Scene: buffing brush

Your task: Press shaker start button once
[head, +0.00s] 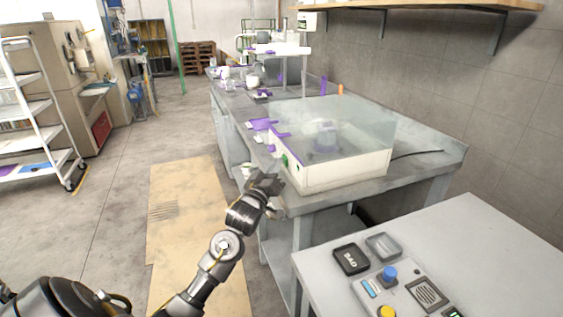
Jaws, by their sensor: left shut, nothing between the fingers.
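The shaker (345,172) is a low white box with a clear cover, standing on the grey bench. A small green button (285,160) shows on its left-hand side, near the front corner. Something purple and grey sits under the cover, seen unclearly. My left gripper (266,180) is shut and empty, just left of and below the green button, near the bench edge. I cannot tell whether it touches the shaker. My right gripper is not in view.
A nearer table (455,235) at the lower right carries a control panel with a blue button (389,273) and a yellow button (387,312). A black cable (415,154) lies right of the shaker. A white shelf cart (38,115) stands at the left. The floor between is clear.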

